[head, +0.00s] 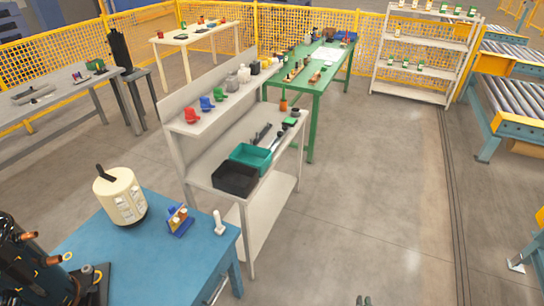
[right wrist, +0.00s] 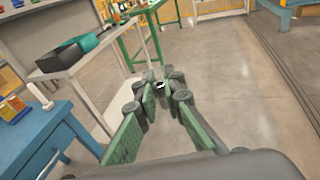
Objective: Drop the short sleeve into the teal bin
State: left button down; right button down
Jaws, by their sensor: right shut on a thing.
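The teal bin (head: 251,156) sits on the white workbench, right behind a black bin (head: 236,180); both look open and empty. It also shows in the right wrist view (right wrist: 90,42). My right gripper (right wrist: 164,88) has its green-padded fingers closed together at the tips on a small dark ring-like piece with a pale opening (right wrist: 160,86), which I take as the short sleeve. In the head view only the tips of my right gripper (head: 363,300) show at the bottom edge, over bare floor, well away from the bin. My left gripper is not in view.
The white workbench (head: 205,165) has an upper shelf with coloured parts. A blue table (head: 160,260) with a cream canister (head: 119,197) stands at the front left. A green table (head: 315,85) is behind. The floor right of the workbench is clear.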

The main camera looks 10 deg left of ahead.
aim_at(251, 159)
jog(key=u, duration=0.2)
jog(key=i, duration=0.4)
jog(key=z, duration=1.3)
jog(key=i, duration=2.3)
jog(key=u, duration=3.45)
